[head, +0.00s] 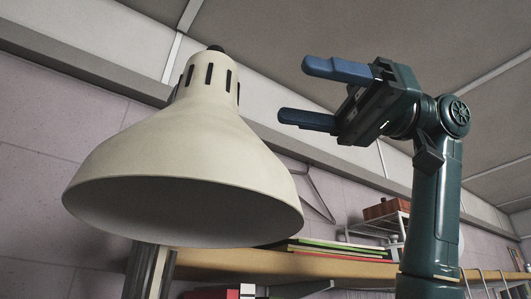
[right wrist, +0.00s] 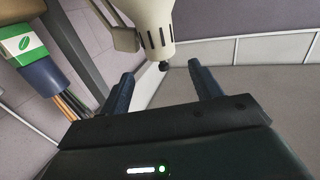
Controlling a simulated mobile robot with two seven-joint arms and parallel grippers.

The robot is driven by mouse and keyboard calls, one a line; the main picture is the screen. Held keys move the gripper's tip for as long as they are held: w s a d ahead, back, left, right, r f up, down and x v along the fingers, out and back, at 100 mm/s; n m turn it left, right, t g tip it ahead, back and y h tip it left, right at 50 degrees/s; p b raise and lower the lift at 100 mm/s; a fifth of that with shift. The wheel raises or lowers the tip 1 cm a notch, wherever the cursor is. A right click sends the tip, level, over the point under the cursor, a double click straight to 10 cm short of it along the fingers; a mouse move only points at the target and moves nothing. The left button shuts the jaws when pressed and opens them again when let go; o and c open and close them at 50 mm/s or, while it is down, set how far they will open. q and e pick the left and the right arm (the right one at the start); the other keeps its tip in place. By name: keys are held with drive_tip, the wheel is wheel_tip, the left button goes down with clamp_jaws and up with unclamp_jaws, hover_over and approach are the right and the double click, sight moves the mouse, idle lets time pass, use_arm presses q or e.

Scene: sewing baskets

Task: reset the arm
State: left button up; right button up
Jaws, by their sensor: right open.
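My right gripper (head: 306,93) is raised high, with its arm coming up from the lower right in the head view. Its two blue fingers are apart and nothing is between them. They point left, toward the upper part of a cream lamp shade (head: 185,165), with a gap between in the head view. In the right wrist view, the gripper (right wrist: 163,78) shows its fingers spread, with the lamp's slotted neck (right wrist: 152,25) beyond them at the top. My left gripper is not in view.
A wooden shelf (head: 230,262) runs along the wall behind, with several flat books (head: 335,250) and a brown box (head: 385,208) on a white rack. The right wrist view shows a green and white box (right wrist: 22,45) and a blue cup (right wrist: 42,78). Open space lies above the gripper.

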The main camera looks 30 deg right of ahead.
drive_tip(key=shift+v, duration=1)
